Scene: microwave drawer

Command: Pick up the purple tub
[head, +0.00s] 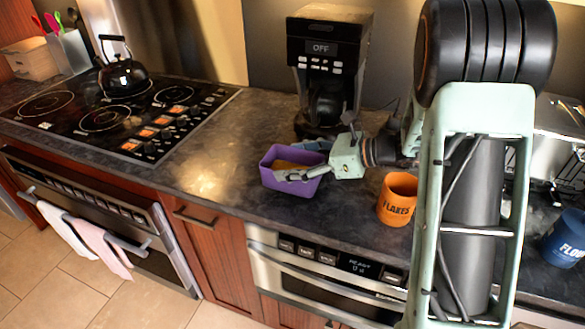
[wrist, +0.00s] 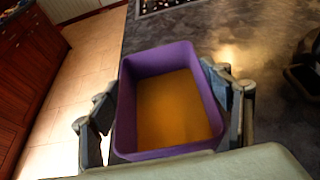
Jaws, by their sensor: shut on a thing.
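The purple tub (head: 292,180) is a rectangular open container on the dark counter near its front edge, in front of the coffee maker. Its inside bottom looks yellow-orange. In the wrist view the purple tub (wrist: 170,98) fills the middle, with one finger at its left side and one at its right side. My gripper (head: 306,172) reaches in from the right and is shut on the tub. In the wrist view my gripper (wrist: 160,115) spans the tub's width. I cannot tell whether the tub is off the counter.
An orange canister (head: 397,200) stands on the counter right of the tub, below my arm. The coffee maker (head: 326,70) is behind. A stove (head: 120,115) with a black kettle (head: 123,75) is to the left. A blue canister (head: 565,238) is at far right. Counter left of the tub is clear.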

